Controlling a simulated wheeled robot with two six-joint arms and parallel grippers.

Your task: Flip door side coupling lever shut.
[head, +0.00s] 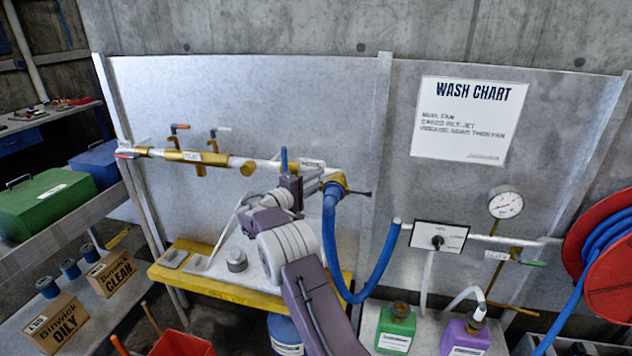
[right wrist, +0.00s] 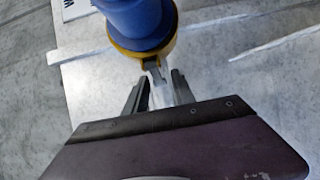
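A blue hose with a gold coupling collar (head: 336,184) joins the wall pipe in the middle of the head view. The collar also shows in the right wrist view (right wrist: 143,53). A dark, thin lever (head: 361,193) sticks out to the right of the collar. My right gripper (head: 312,181) is at the collar's left side, partly hidden by my arm. In the right wrist view its two dark fingers (right wrist: 160,80) are apart, with a pale metal piece between them just below the collar; contact is unclear. My left gripper is not in view.
The blue hose (head: 332,245) hangs in a loop right of my arm. A gold valve body (head: 190,157) with small handles sits on the pipe at left. A yellow-edged bench (head: 232,291) is below. A gauge (head: 506,202) and red hose reel (head: 605,270) are at right.

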